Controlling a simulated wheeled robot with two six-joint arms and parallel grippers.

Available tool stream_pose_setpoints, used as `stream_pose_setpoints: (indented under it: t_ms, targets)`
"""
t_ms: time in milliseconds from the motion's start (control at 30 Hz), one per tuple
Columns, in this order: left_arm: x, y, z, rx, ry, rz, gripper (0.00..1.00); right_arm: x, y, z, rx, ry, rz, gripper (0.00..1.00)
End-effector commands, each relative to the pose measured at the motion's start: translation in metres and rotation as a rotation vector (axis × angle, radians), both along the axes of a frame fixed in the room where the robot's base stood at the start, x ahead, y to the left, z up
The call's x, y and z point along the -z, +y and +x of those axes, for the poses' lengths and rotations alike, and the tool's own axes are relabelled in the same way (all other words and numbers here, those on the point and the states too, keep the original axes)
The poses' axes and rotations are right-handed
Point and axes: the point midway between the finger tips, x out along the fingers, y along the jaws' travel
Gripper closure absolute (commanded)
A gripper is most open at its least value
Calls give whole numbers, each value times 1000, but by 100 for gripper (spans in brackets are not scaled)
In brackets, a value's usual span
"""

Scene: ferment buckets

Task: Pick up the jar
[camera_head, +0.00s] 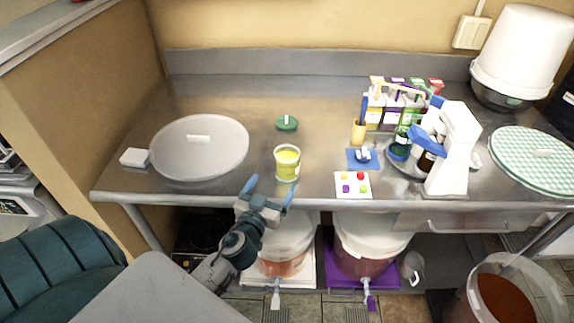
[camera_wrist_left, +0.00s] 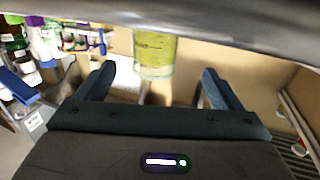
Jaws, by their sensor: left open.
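The jar (camera_head: 287,163) is a small clear container with yellow contents. It stands upright on the steel counter near its front edge. My left gripper (camera_head: 269,188) is open and empty just in front of the counter edge, a little below and left of the jar in the head view. In the left wrist view the jar (camera_wrist_left: 155,52) appears between the two spread fingers (camera_wrist_left: 156,80), beyond their tips and apart from them. Its upper end is cut off there by a grey band. My right gripper is not in view.
A green lid (camera_head: 287,123) lies behind the jar, and a large round lid (camera_head: 200,148) lies to the left. A card with coloured dots (camera_head: 353,186) and a white stand (camera_head: 452,150) are to the right. Buckets (camera_head: 370,243) stand below the counter.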

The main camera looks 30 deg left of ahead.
Motion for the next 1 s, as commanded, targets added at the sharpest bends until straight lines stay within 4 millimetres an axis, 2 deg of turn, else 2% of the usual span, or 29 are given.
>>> stream_pose_setpoints:
  t_ms: [33, 200, 467, 700, 800, 1000]
  targets:
    - [-5, 2, 10, 1, -3, 1, 12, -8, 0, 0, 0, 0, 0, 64]
    - [-4, 8, 35, 0, -2, 0, 12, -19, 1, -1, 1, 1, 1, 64]
    - [-3, 10, 54, -1, -1, 0, 12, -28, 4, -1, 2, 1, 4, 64]
    - [-1, 14, 87, -2, 0, 0, 12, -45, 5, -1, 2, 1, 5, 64]
    - [1, 15, 95, -1, 0, 0, 12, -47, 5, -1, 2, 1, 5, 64]
    - [3, 16, 97, 0, 1, 0, 12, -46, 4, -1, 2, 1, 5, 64]
